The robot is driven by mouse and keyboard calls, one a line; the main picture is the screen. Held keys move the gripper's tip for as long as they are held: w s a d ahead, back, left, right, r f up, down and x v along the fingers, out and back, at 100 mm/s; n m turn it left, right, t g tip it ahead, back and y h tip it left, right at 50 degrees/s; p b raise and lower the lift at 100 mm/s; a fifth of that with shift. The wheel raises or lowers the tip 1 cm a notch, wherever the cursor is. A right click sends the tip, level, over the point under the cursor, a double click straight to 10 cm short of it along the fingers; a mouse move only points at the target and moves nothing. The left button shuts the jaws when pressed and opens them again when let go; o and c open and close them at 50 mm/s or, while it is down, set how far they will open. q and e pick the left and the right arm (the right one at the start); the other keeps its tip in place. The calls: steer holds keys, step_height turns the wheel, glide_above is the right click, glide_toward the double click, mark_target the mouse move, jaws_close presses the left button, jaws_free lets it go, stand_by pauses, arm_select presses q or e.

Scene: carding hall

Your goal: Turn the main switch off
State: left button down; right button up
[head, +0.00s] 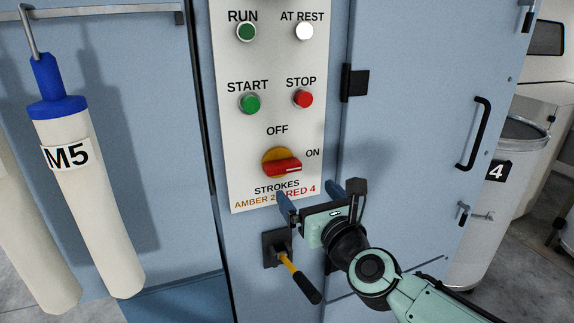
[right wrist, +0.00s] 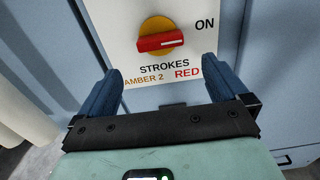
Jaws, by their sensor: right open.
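The main switch (head: 282,165) is a red handle on a round yellow plate, low on a white panel (head: 235,140). Its handle lies about level, with a white mark at its right end toward the word ON; OFF is printed above it. In the right wrist view the switch (right wrist: 160,40) is just beyond and between the fingertips. My right gripper (head: 310,197) is open and empty, below and slightly right of the switch, apart from it. Its blue fingers also show in the right wrist view (right wrist: 160,78). My left gripper is not in view.
A green START button (head: 250,103) and a red STOP button (head: 302,99) sit above the switch. A yellow lever with a black grip (head: 306,287) juts out below the panel. A hanging cream tube marked M5 (head: 88,205) is at left. A door handle (head: 476,135) is at right.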

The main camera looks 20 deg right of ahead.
mark_target(286, 168)
steer(key=w+p, duration=0.1)
steer(key=w, duration=0.7)
steer(key=w+p, duration=0.1)
steer(key=w, duration=0.3)
steer(key=shift+w+d+p, duration=0.2)
steer(key=shift+d+p, duration=0.1)
steer(key=shift+p, duration=0.05)
steer(key=c, duration=0.6)
